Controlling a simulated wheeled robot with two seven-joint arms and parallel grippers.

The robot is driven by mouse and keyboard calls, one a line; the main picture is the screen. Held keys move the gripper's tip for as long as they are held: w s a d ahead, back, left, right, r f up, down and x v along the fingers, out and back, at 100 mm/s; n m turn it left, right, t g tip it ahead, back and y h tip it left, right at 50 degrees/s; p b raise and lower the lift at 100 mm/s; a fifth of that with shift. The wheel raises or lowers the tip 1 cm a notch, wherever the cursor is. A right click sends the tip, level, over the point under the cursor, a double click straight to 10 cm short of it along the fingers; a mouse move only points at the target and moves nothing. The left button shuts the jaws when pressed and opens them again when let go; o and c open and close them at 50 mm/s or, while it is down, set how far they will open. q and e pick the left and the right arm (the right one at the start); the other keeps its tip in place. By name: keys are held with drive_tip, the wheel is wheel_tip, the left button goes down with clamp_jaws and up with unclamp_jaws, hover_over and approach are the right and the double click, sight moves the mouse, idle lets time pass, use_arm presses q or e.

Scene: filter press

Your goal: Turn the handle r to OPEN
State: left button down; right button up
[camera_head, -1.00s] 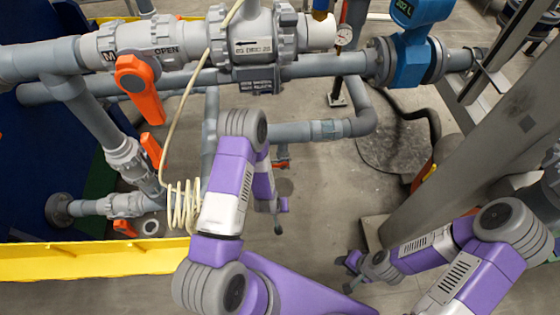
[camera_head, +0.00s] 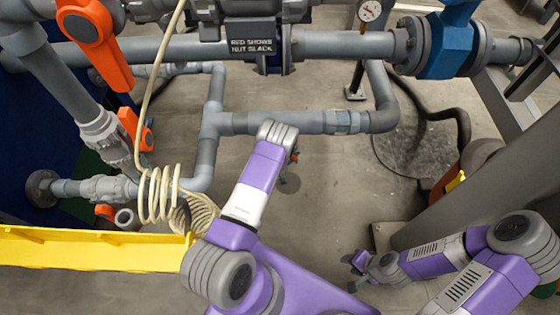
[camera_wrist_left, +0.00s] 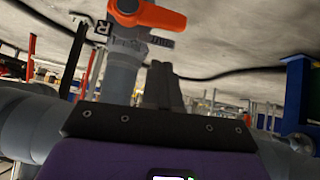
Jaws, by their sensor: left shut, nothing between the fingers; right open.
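In the left wrist view an orange handle (camera_wrist_left: 150,18) sits on top of a grey valve, pointing to the right. A label with the letter R stands left of it; the label on its right is not readable. My left gripper (camera_wrist_left: 162,85) is shut and empty, its dark fingers below the handle and apart from it in the picture. In the head view a small orange part (camera_head: 294,157), perhaps this handle, shows beside my left forearm; the arm hides my left gripper there. My right gripper (camera_head: 358,272) is open and empty, low over the floor.
Other orange handles stand at the left, a large one (camera_head: 95,40) and a smaller one (camera_head: 136,128). A coiled cream hose (camera_head: 165,195) hangs near my left arm. A yellow rail (camera_head: 90,248) is at lower left. A grey pipe (camera_head: 270,122) crosses the middle.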

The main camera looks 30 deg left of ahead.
use_arm(q)
drive_tip(key=f, duration=0.1)
drive_tip(key=f+b, duration=0.1)
drive_tip(key=f, duration=0.2)
drive_tip(key=shift+w+f+b, duration=0.4)
